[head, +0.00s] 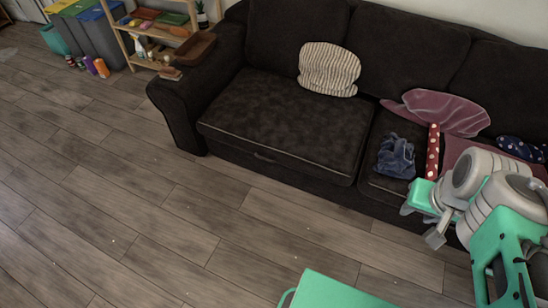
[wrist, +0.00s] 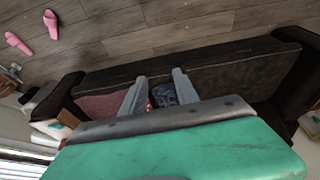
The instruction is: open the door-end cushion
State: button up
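A dark sofa has a wide seat cushion (head: 285,115) at its left end, lying flat, with a small handle (head: 265,157) low on the front face beneath it. I cannot tell from these views which end is nearest a door. The long dark seat also shows in the wrist view (wrist: 245,72). My gripper (head: 422,222) is in front of the sofa's right part, to the right of the handle and apart from it. In the wrist view its two fingers (wrist: 160,75) are spread with nothing held between them.
Blue denim (head: 396,157), a mauve cloth (head: 440,110) and a red dotted item (head: 433,150) lie on the right seat. A striped pillow (head: 329,69) leans on the backrest. A wooden shelf (head: 140,62) and bins stand left. The wooden floor (head: 150,200) in front is clear.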

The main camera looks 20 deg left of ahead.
aim_at(268, 115)
jog(key=u, duration=0.35)
jog(key=i, duration=1.25)
jog(key=u, duration=2.6)
